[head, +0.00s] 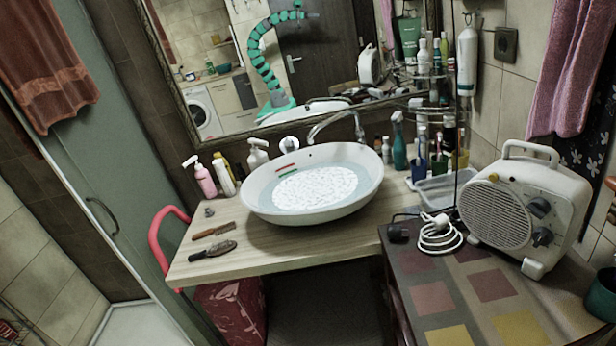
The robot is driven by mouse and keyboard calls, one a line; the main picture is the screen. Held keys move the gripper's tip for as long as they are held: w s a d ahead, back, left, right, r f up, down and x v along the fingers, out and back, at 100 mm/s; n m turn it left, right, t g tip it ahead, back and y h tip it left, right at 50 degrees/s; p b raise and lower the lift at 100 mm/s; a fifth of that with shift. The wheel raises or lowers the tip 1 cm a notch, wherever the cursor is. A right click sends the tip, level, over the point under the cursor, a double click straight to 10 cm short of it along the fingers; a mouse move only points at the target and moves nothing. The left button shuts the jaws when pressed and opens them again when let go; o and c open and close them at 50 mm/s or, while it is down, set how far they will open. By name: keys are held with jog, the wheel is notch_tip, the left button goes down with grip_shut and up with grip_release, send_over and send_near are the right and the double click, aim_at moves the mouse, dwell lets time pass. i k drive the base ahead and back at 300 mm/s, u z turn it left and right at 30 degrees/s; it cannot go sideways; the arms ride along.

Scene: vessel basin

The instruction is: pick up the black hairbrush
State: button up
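The black hairbrush (222,247) lies flat on the left part of the wooden counter (300,258), close to its front left edge. Its dark oval head points right and its thin handle points left. A brown comb (213,230) lies just behind it, apart from it. Nothing covers the hairbrush. My gripper does not show directly in the head view, so its state and its place relative to the hairbrush cannot be seen.
A white basin (257,203) with water stands right of the hairbrush. A pink bottle (203,180) and other bottles stand behind. A red curved handle (159,235) rises by the counter's left edge. A white heater (515,215) and coiled cable (437,236) sit at right.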

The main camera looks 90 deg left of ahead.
aim_at(222, 248)
jog(key=u, duration=2.95)
jog(key=k, duration=0.85)
jog(key=i, duration=0.85)
jog(key=z, duration=0.05)
